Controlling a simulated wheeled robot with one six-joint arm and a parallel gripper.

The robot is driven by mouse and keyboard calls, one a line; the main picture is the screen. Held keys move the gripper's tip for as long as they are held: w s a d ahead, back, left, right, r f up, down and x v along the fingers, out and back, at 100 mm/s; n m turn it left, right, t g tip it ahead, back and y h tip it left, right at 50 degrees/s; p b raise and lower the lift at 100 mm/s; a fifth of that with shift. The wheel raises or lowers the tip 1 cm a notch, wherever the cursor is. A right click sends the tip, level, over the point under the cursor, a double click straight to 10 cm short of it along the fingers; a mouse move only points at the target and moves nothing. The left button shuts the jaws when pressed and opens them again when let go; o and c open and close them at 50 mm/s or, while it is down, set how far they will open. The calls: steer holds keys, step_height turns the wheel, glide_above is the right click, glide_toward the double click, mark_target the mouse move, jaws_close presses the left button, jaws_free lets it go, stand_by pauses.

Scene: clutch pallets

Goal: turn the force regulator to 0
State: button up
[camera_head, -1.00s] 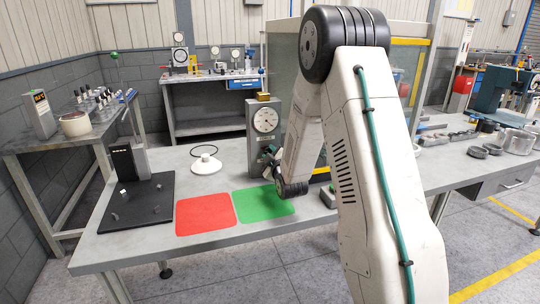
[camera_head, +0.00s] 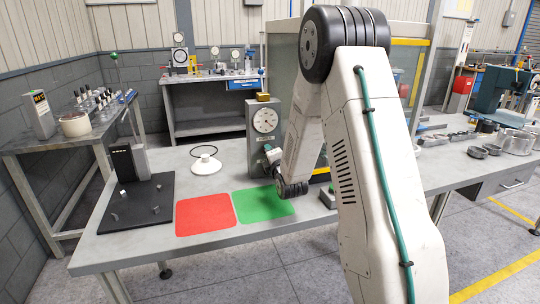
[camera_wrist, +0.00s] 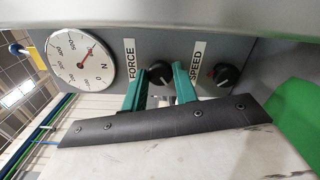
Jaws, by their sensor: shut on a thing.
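The force regulator is a black knob (camera_wrist: 159,71) under the FORCE label on a grey machine panel, in the wrist view. My gripper (camera_wrist: 161,80) has teal fingers, one on each side of this knob, and is shut on it. The fingers hide part of its rim, and I cannot read its setting.
A second black knob (camera_wrist: 227,75) under the SPEED label is close to the right finger. A red mat (camera_head: 205,215) and a green mat (camera_head: 264,204) lie in front of the machine. A white disc-shaped base (camera_head: 206,166) stands to its left.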

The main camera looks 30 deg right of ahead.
steer(key=shift+a+n, duration=0.1)
steer(key=shift+n, duration=0.8)
steer(key=o, duration=1)
steer(key=shift+c, duration=0.2)
steer(key=v, duration=0.7)
steer(key=shift+s, duration=0.4)
steer(key=shift+a, duration=0.15)
